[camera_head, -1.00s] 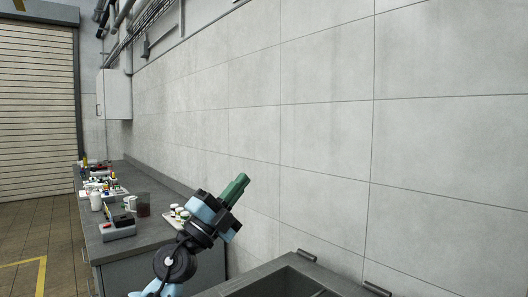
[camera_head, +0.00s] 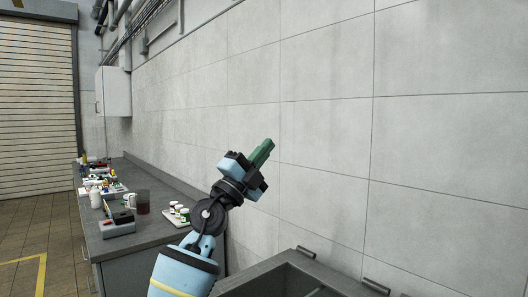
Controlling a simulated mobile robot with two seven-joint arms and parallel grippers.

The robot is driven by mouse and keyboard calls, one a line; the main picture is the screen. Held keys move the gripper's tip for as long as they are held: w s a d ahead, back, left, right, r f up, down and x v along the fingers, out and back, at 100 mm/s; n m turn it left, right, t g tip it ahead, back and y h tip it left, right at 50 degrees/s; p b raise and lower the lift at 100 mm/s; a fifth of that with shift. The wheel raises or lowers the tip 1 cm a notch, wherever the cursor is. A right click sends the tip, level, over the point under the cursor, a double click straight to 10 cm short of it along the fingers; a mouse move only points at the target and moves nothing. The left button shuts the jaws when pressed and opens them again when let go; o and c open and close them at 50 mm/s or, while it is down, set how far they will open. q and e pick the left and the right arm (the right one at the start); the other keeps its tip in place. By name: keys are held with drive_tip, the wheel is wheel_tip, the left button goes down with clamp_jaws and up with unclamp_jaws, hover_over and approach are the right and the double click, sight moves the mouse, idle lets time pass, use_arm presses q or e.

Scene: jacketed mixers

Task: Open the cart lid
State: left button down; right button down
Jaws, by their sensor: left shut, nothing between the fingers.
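The grey cart (camera_head: 258,270) shows only in part at the bottom edge of the head view. I see its raised rim, a recessed dark inside and two dark hinge-like pieces (camera_head: 376,287) along its wall side. I cannot make out a separate lid; the rest of the cart is cut off by the frame. My left gripper (camera_head: 267,145) has green fingers, shut and empty. It is raised in the air above and left of the cart, pointing up and right toward the wall. My right gripper is not in view.
A grey counter (camera_head: 165,233) runs along the wall at left, behind my left arm. The tiled wall (camera_head: 430,140) stands close behind the cart.

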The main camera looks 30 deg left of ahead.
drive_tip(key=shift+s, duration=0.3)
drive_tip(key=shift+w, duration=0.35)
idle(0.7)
use_arm(q)
drive_tip(key=v, duration=0.8)
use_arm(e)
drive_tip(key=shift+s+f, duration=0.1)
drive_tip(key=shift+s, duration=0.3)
use_arm(q)
drive_tip(key=shift+f, duration=0.1)
